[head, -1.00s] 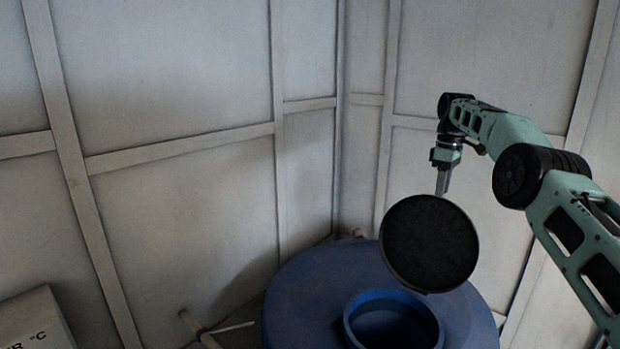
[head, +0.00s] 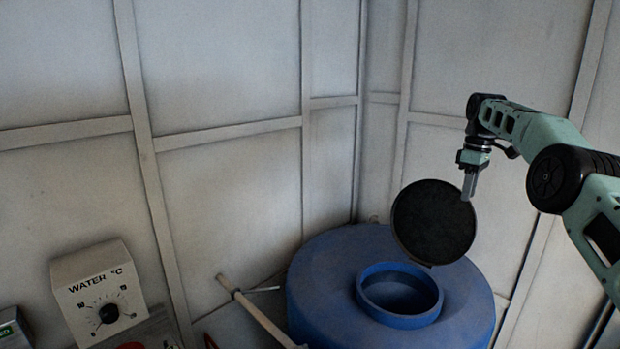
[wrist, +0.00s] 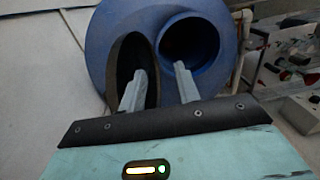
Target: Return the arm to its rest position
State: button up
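My gripper (head: 468,186) hangs beside the upper right edge of a round black lid (head: 433,222) in the head view. The lid stands tilted up at the rim of a blue barrel (head: 320,290), and the barrel's round opening (head: 398,292) is uncovered. In the wrist view, the two fingers of my gripper (wrist: 162,70) are apart with nothing held between them. The left finger overlaps the lid (wrist: 122,75) in that view; I cannot tell whether they touch. The right finger points toward the barrel opening (wrist: 190,42).
A water temperature dial box (head: 100,292) is at the lower left. A wooden-looking rod (head: 255,315) leans left of the barrel. Pale panelled walls (head: 230,70) meet in a corner behind it. In the wrist view, a pipe (wrist: 243,35) runs right of the barrel.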

jog(key=s+a+f+y+b, duration=0.15)
jog(key=s+a+b, duration=0.25)
jog(key=a, duration=0.7)
jog(key=s+a+f+h+b, duration=0.1)
jog(key=s+a+f+b, duration=0.25)
jog(key=a, duration=0.75)
jog(key=s+a+f+b, duration=0.3)
jog(key=s+a, duration=0.2)
jog(key=s, duration=0.4)
jog(key=s+a+f+b, duration=0.3)
jog(key=s+a+f, duration=0.1)
jog(key=s, duration=0.4)
jog(key=s+d+f+b, duration=0.1)
jog(key=s+f, duration=0.3)
jog(key=s, duration=0.4)
jog(key=s+d+f+b, duration=0.1)
jog(key=s+f+b, duration=0.3)
jog(key=s, duration=0.5)
jog(key=s+d+f+m+b, duration=0.1)
jog(key=s+f+b, duration=0.1)
jog(key=s+f, duration=0.3)
jog(key=s, duration=0.3)
jog(key=shift+s+d+f+t, duration=0.2)
jog(key=shift+s+f+t, duration=0.1)
jog(key=shift+s, duration=0.1)
